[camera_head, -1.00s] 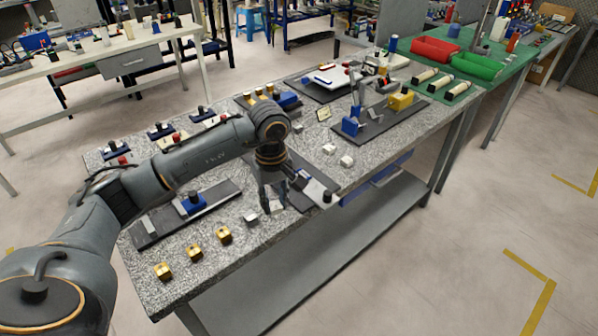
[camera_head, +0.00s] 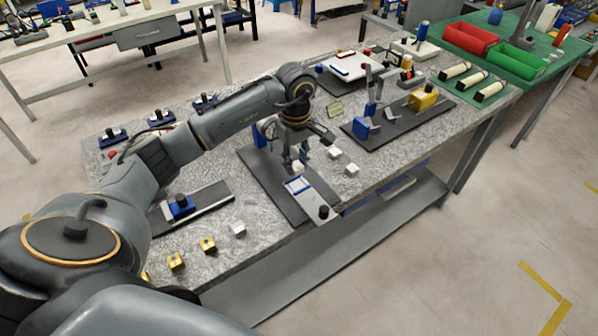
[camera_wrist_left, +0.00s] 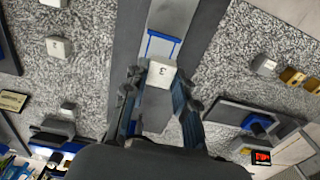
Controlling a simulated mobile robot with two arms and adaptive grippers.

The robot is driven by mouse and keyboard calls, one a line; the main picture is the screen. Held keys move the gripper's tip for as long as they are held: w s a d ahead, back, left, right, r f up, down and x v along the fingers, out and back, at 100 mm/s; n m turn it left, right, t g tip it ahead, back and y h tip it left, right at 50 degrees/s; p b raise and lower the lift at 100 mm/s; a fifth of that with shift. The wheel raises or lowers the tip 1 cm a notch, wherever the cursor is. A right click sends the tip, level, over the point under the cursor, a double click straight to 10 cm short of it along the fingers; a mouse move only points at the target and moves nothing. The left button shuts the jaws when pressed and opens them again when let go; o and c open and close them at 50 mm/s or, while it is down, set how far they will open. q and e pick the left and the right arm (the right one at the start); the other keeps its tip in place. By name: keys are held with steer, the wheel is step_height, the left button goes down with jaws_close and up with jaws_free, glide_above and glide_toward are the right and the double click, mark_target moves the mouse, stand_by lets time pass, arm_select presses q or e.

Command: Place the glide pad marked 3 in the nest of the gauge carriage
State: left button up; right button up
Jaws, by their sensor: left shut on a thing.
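The white glide pad marked 3 (camera_wrist_left: 160,73) is between the fingers of my left gripper (camera_wrist_left: 158,92) in the left wrist view, its number facing the camera. In the head view the left gripper (camera_head: 294,163) points down over a dark base plate (camera_head: 260,176), with the pad (camera_head: 298,167) small at its fingertips. The gauge carriage (camera_head: 312,201) lies in front of it, light grey with a blue-edged nest (camera_head: 297,185) and a black knob. In the wrist view the blue edging (camera_wrist_left: 163,36) is just beyond the pad. The gap in height is unclear. My right gripper is out of view.
Other white pads (camera_head: 351,170) lie right of the plate, and one (camera_head: 238,229) lies left of it. Gold blocks (camera_head: 207,243) line the front left edge. A dark fixture (camera_head: 378,127) with blue and yellow parts stands to the right.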

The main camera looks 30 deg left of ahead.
mark_target(296, 185)
arm_select(q)
steer(key=shift+s+f, duration=0.15)
steer(key=shift+f, duration=0.65)
steer(key=f, duration=0.2)
steer(key=f+p, duration=0.1)
steer(key=f, duration=0.1)
steer(key=shift+w, duration=0.2)
steer(key=shift+f, duration=0.2)
steer(key=o, duration=0.9)
steer(key=shift+r, duration=0.1)
steer(key=shift+o, duration=0.6)
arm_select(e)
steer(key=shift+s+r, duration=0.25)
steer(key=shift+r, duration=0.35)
arm_select(q)
steer(key=shift+r, duration=0.1)
